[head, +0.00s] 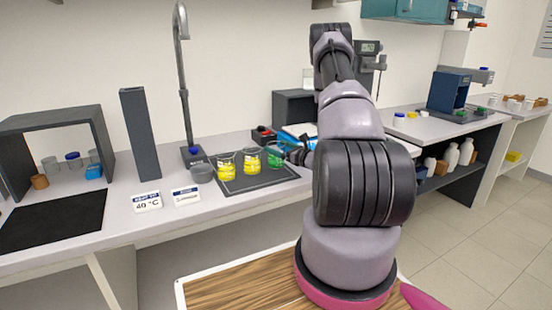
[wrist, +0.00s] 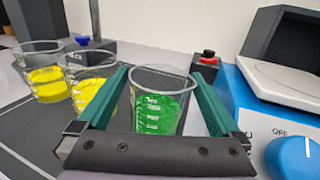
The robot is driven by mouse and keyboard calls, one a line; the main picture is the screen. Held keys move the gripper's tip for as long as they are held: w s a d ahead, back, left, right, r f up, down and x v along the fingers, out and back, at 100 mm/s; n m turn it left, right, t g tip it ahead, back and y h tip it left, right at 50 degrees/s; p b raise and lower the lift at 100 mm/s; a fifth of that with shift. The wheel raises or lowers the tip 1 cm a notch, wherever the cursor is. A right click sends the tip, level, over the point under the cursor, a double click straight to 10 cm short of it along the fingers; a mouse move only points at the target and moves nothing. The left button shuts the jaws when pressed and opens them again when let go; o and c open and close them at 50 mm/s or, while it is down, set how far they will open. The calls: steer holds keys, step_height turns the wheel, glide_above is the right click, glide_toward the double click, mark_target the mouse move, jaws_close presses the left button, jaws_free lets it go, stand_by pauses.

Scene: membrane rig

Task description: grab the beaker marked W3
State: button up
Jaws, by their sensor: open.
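Three clear beakers stand in a row on a dark grey mat (head: 240,184). Two hold yellow liquid, the left one (head: 227,170) and the middle one (head: 249,163). The right beaker (head: 275,157) holds green liquid. In the wrist view the green beaker (wrist: 158,108) stands upright between the two green fingers of my open gripper (wrist: 164,72). The left yellow beaker (wrist: 44,78) and middle yellow beaker (wrist: 90,90) are left of the fingers. I cannot read a W3 mark on any beaker. The gripper bar hides the green beaker's base.
A red-and-black button box (wrist: 207,62) is behind.

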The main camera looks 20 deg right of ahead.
steer(key=shift+w+a, duration=0.15)
steer(key=shift+w, duration=0.45)
steer(key=c, duration=1.4)
steer(key=shift+o, duration=0.2)
